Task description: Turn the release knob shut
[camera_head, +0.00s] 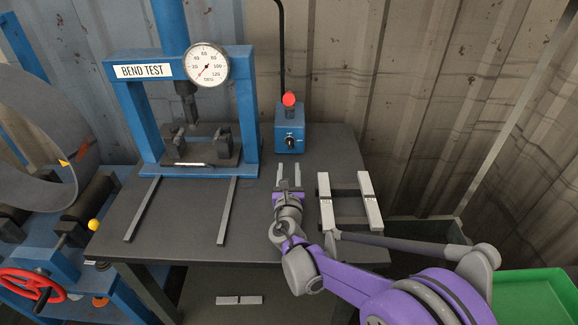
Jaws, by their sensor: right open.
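The release knob (290,142) is a small dark knob on the front of a blue pump box (289,115), which stands at the back of the dark table. A red ball-topped lever (289,99) sits on top of the box. My right gripper (288,175) is open and empty, its two pale fingers pointing toward the box. The fingertips are a little in front of the knob and apart from it. The knob is too small here to read its setting. My left gripper is out of view.
A blue bend-test press (248,110) with a round dial gauge (206,65) stands left of the box. Two grey rails (228,210) lead forward from it. A rack of pale bars (325,200) lies right of my gripper. A green bin (530,297) is at lower right.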

